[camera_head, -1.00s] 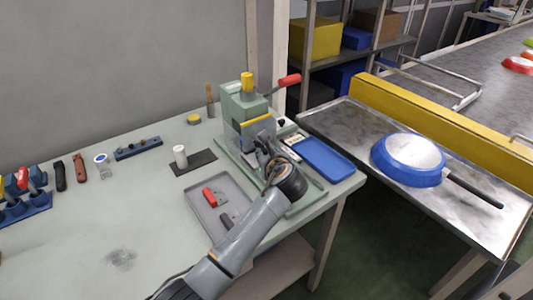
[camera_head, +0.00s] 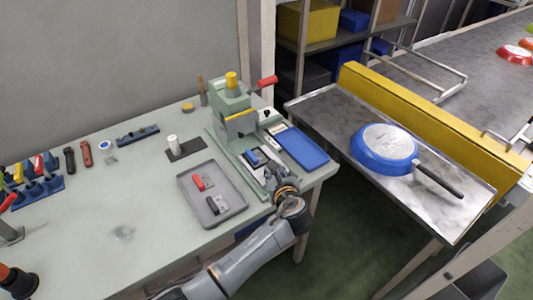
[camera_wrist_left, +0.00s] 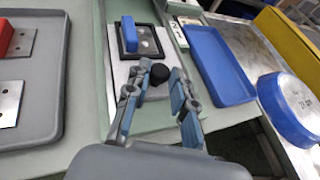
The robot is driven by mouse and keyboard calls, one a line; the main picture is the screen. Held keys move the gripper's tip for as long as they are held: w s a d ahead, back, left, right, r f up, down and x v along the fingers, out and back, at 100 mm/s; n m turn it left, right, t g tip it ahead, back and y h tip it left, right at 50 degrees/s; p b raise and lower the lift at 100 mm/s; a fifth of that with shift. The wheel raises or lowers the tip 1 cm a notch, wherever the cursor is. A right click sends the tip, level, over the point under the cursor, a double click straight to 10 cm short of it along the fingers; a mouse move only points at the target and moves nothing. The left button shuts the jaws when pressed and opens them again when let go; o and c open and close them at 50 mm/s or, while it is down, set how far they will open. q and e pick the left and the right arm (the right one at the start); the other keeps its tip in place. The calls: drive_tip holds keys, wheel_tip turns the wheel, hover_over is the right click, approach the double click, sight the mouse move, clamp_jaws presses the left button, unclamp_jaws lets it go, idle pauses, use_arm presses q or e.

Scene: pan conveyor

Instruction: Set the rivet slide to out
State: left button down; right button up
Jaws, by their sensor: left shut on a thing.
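The green rivet press (camera_head: 232,108) stands near the back right of the bench, with a red-handled lever. Its rivet slide (camera_head: 272,173) lies in front of the press head, clear of it. The slide carries a black frame with a blue block (camera_head: 255,158), which also shows in the left wrist view (camera_wrist_left: 130,35). A black knob (camera_wrist_left: 159,75) is at the slide's near end. My left gripper (camera_wrist_left: 164,72) has its fingers on either side of this knob and is shut on it; in the head view the gripper (camera_head: 277,182) partly hides the knob end.
A grey tray (camera_head: 188,182) with red and dark pieces lies left of the slide. A blue tray (camera_head: 302,147) lies close on its right. A blue pan (camera_head: 385,148) rests on the metal table beyond. The bench's front edge is under my arm.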

use_arm(q)
drive_tip(key=shift+s+d, duration=0.4)
drive_tip(key=shift+s, duration=0.2)
drive_tip(key=shift+s+d+p, duration=0.25)
drive_tip(key=shift+s+p, duration=0.05)
drive_tip(key=shift+s+d, duration=0.1)
drive_tip(key=shift+s, duration=0.05)
drive_tip(key=shift+f, duration=0.15)
use_arm(e)
drive_tip(key=shift+d+r, duration=0.55)
drive_tip(key=shift+r, duration=0.05)
use_arm(q)
drive_tip(key=shift+d, duration=0.1)
drive_tip(key=c, duration=1.3)
unclamp_jaws()
drive_tip(key=shift+s, duration=0.1)
drive_tip(key=shift+o, duration=0.7)
use_arm(e)
drive_tip(key=shift+s, duration=0.2)
